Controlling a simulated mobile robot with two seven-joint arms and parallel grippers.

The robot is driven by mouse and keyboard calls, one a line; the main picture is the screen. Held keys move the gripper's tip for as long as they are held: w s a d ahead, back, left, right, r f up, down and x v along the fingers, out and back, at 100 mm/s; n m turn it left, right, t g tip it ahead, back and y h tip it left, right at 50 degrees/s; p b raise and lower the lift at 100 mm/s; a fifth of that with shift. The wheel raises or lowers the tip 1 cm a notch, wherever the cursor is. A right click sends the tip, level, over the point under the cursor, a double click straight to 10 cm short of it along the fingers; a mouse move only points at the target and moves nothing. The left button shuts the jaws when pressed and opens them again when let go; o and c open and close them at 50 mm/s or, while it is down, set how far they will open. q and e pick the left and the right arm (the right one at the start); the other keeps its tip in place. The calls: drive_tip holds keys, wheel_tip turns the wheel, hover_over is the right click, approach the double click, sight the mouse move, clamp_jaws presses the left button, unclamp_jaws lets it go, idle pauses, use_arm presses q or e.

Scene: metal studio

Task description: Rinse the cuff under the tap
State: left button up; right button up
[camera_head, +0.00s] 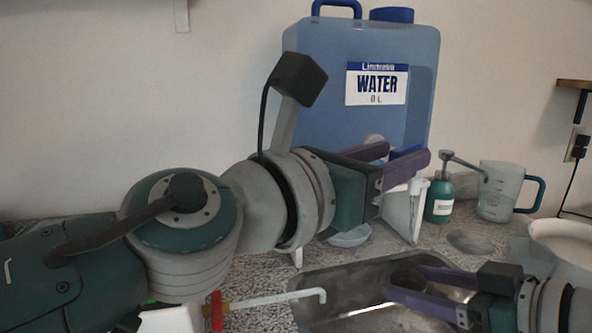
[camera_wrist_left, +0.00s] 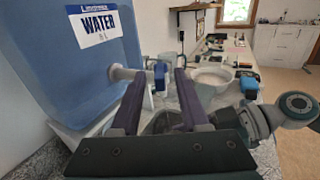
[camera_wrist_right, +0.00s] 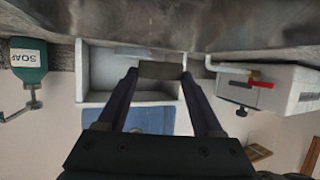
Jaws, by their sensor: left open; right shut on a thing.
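A blue water container (camera_head: 365,55) stands at the back. Its white tap (camera_wrist_left: 122,72) with a blue lever (camera_wrist_left: 160,77) shows in the left wrist view. My left gripper (camera_head: 408,168) is open, its fingers around the tap's lever end; I cannot tell whether they touch it. My right gripper (camera_head: 405,282) is shut on the grey cuff (camera_wrist_right: 161,70) and holds it over the metal basin (camera_head: 330,275), lower than the container's tap. In the head view the cuff (camera_head: 408,278) is partly hidden by the fingers.
A white spout (camera_head: 270,299) with a red lever (camera_head: 217,310) stands at lower left. A green soap bottle (camera_head: 439,200), a measuring jug (camera_head: 497,190) and a white bowl (camera_head: 565,240) stand at the right. A white stand (camera_head: 400,212) is beneath the container.

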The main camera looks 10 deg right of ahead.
use_arm(q)
drive_tip(key=v, duration=1.1)
drive_tip(key=shift+a, duration=0.25)
drive_tip(key=shift+s+f, duration=0.1)
idle(2.2)
